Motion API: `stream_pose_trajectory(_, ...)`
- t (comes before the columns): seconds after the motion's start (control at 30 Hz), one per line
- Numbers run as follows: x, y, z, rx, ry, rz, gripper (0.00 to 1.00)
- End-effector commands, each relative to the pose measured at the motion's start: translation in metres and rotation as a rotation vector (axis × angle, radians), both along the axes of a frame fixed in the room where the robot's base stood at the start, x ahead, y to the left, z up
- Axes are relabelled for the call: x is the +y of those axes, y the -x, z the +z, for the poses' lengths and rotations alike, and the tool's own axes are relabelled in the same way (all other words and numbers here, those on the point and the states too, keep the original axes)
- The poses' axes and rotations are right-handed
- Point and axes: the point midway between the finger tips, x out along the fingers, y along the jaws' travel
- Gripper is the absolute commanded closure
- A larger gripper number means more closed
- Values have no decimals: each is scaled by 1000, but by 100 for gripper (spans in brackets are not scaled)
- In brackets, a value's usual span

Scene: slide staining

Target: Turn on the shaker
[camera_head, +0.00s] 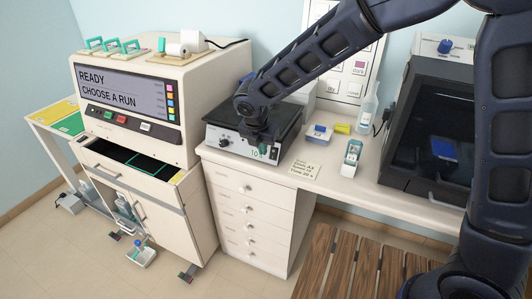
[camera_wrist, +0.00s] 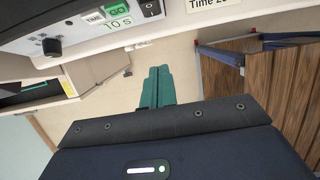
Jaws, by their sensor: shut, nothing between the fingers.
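The shaker (camera_head: 236,138) stands on the white bench, a pale box with a black top platform (camera_head: 283,118). Its front panel (camera_wrist: 80,27) fills the upper left of the wrist view. The panel has a black knob (camera_wrist: 52,47), a TIME label, a green GO button (camera_wrist: 117,10), green "10 s" lettering and a black rocker switch (camera_wrist: 151,8). I cannot tell the switch's position. My gripper (camera_wrist: 158,72) has teal fingers, shut together and empty, in front of the panel and below the GO button and switch in the wrist view. In the head view my gripper (camera_head: 262,149) partly hides the panel's right part.
A large stainer (camera_head: 135,95) reading "READY CHOOSE A RUN" stands left, with an open drawer. A paper note (camera_head: 305,169), a small white-and-teal box (camera_head: 351,157) and a bottle (camera_head: 368,108) sit right of the shaker. A dark-fronted cabinet (camera_head: 430,125) stands further right.

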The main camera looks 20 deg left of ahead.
Motion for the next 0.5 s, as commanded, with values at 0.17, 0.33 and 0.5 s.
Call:
stream_pose_trajectory(0.17,0,12,22,-1,-1,0,100)
stream_pose_trajectory(0.33,0,18,32,-1,-1,0,100)
stream_pose_trajectory(0.5,0,19,33,-1,0,1,100)
